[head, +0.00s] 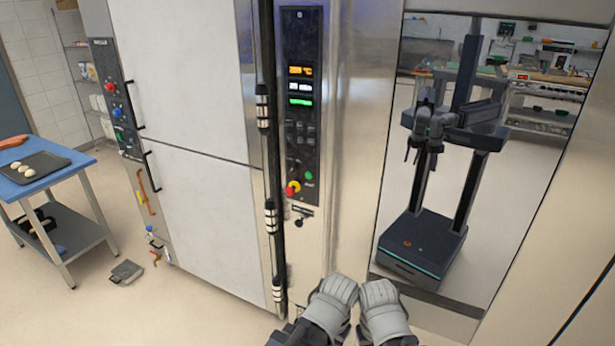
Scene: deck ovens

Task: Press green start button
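The green start button (309,175) is a small round button low on the black control panel (301,110) of the tall oven, in the middle of the head view. Just left of and below it is a red button with a yellow surround (292,189). Two grey rounded links of my arms show at the bottom edge, well below the panel and apart from it. My gripper fingers do not show directly. A small reflection of me (425,140) in the shiny surface at right shows dark fingers pointing down, too small to tell their opening.
A white oven door (180,70) with black handles is left of the panel, with a dark vertical post between. A blue table (40,180) with a dark tray (55,165) stands far left. A dark object (126,272) lies on the floor. Floor at lower left is mostly clear.

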